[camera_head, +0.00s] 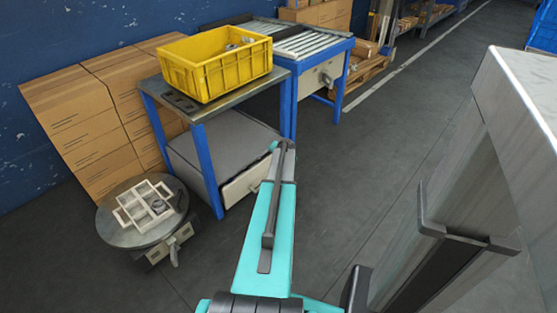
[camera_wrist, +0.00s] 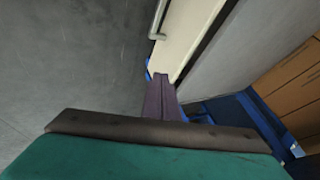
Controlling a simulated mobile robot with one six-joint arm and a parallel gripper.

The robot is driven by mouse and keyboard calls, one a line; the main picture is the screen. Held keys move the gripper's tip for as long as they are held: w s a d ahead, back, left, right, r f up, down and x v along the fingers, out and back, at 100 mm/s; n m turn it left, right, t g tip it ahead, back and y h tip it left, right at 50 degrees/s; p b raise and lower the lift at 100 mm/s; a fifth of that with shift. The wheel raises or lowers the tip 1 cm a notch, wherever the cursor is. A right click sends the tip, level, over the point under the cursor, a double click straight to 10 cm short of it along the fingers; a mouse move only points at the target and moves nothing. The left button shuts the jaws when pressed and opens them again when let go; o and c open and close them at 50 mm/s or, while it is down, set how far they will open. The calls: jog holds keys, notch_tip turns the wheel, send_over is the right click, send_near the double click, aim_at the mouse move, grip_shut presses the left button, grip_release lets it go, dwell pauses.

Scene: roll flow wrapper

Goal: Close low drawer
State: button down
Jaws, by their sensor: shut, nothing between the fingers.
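The low drawer (camera_head: 240,188) is in the grey cabinet under the blue-legged table, and its cream front faces right in the head view. My teal arm covers part of that front. In the wrist view the cream drawer front (camera_wrist: 186,35) is close, with a metal handle (camera_wrist: 157,22) on it. A narrow dark gap shows between the front and the grey cabinet side (camera_wrist: 240,60). My gripper (camera_wrist: 160,80) is shut and empty, with its fingertips at the near end of the drawer front. I cannot tell whether they touch.
A yellow crate (camera_head: 196,75) stands on the table above the drawer. A blue table leg (camera_head: 209,168) is near the front. A round stand (camera_head: 122,236) with a divided tray is at left. Cardboard boxes (camera_head: 85,120) line the wall. Open floor (camera_head: 370,150) lies right.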

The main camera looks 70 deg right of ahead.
jog(key=shift+v, duration=0.95)
